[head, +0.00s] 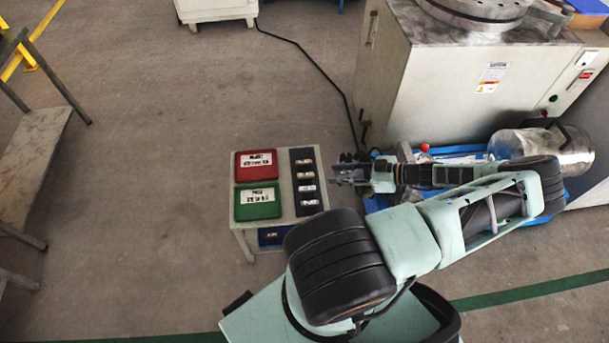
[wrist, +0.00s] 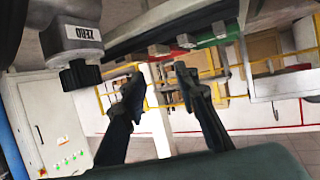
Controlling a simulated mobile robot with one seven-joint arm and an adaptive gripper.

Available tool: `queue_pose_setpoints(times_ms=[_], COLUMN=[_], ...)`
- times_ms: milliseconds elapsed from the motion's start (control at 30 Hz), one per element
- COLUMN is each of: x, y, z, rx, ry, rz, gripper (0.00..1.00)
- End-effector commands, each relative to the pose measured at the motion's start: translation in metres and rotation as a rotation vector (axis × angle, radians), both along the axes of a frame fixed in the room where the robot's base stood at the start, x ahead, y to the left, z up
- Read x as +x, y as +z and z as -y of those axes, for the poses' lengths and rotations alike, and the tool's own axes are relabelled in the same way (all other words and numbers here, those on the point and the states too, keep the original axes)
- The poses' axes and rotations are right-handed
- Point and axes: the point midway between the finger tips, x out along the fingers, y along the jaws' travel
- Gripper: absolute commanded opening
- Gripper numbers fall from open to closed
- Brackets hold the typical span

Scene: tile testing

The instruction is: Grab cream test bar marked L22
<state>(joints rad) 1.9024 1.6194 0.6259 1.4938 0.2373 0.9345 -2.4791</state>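A black rack (head: 296,155) on a small light table (head: 283,213) holds several pale bars in a column, among them a bar (head: 308,202) at the near end. Their markings are too small to read, so I cannot tell which is L22. My gripper (head: 335,174) is just right of the rack, apart from the bars as far as I can see. In the wrist view my gripper's fingers (wrist: 157,84) are spread with nothing between them. Small grey blocks (wrist: 187,40) along a dark edge there may be bar ends.
A red tray (head: 256,172) and a green tray (head: 258,210), each with labelled pieces, lie left of the rack. A blue container (head: 272,235) sits under the table top. A large grey machine cabinet (head: 470,85) stands behind right.

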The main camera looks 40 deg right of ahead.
Motion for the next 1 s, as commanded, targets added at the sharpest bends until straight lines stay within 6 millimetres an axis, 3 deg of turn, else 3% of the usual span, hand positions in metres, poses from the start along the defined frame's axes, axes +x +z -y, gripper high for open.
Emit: queue_pose_setpoints(times_ms=[200,467,733,1000], x=[0.026,0.039,0.067,0.073], y=[-0.014,-0.021,-0.038,-0.04], z=[-0.02,-0.03,-0.05,-0.053], rx=[0.003,0.003,0.004,0.002], ry=[0.004,0.005,0.006,0.003], rz=[-0.001,-0.002,-0.003,-0.003], gripper=[0.28,0.28,0.28,0.28])
